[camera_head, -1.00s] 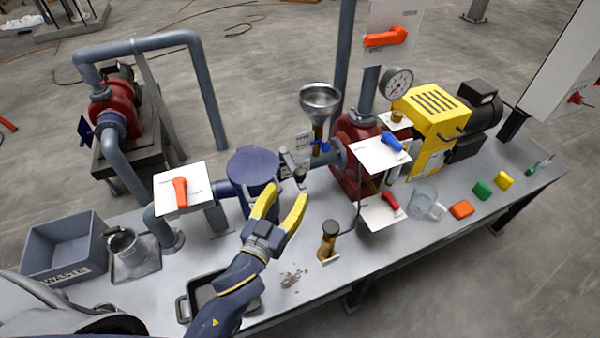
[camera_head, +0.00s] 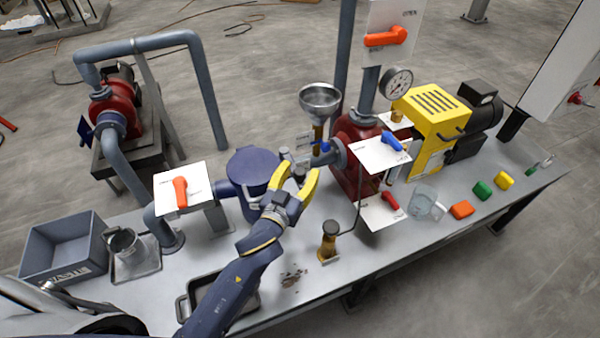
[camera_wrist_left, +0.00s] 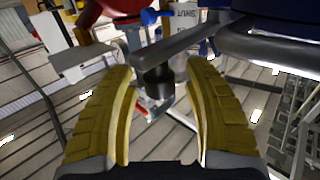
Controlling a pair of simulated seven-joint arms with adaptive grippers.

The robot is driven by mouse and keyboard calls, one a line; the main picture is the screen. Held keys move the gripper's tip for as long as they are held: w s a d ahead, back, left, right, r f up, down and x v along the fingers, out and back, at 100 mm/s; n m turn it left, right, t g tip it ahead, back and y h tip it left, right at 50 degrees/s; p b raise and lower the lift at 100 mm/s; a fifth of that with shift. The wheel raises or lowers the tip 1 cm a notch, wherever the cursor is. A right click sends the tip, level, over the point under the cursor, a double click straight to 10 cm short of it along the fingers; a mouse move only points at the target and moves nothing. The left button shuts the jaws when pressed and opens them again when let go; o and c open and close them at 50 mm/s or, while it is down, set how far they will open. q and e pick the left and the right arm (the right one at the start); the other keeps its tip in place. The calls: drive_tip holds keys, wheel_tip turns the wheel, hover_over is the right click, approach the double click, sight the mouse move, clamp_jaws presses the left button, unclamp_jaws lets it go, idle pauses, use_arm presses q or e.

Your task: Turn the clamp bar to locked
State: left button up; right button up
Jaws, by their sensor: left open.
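The blue filter housing (camera_head: 250,166) stands on the bench with its round lid on. The grey clamp bar (camera_head: 286,154) is at the housing's right side and ends in a dark knob (camera_head: 299,170). In the left wrist view the clamp bar (camera_wrist_left: 190,40) runs across the top, and its black knob (camera_wrist_left: 155,84) hangs between the finger pads. My left gripper (camera_head: 299,174) is open, with one yellow finger on each side of the knob. In the left wrist view my left gripper (camera_wrist_left: 160,88) shows gaps beside the knob. The right gripper is out of view.
A funnel (camera_head: 320,100) and the red pump (camera_head: 357,140) stand just right of the gripper. A brass-coloured post (camera_head: 329,238) stands in front. An orange-handled valve plate (camera_head: 168,190) is at left. Bare bench lies around the debris (camera_head: 292,278).

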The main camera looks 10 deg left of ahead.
use_arm(q)
clamp_jaws()
idle(0.3)
